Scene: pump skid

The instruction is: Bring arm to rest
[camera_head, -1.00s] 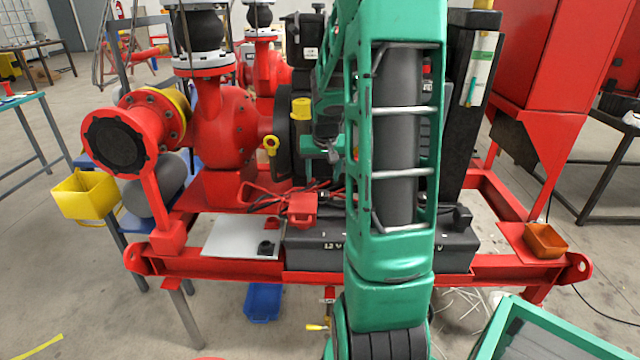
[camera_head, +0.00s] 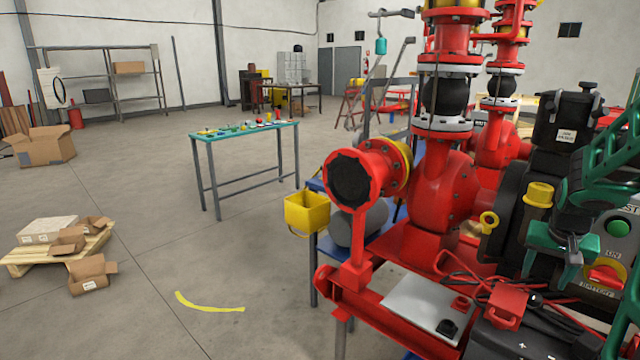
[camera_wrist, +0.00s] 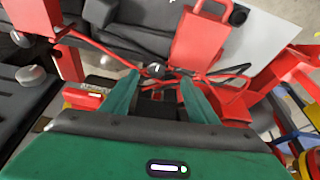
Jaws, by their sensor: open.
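My gripper (camera_wrist: 165,95) is in the wrist view with its two green fingers apart and nothing between them. It hangs over the pump skid, above red and black cables and a red clamp (camera_wrist: 203,35). In the head view part of my green arm shows at the right edge, and my gripper (camera_head: 552,262) is near the black motor parts, above the cables. The red clamp also shows in the head view (camera_head: 506,300), lying by a grey plate (camera_head: 425,303) on the skid.
The red pump (camera_head: 440,190) with its capped flange stands close left of my arm. A yellow bin (camera_head: 307,212) hangs beside it. A control panel with a red switch (camera_head: 606,273) is at the right. A tool table (camera_head: 245,135) and open floor lie to the left.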

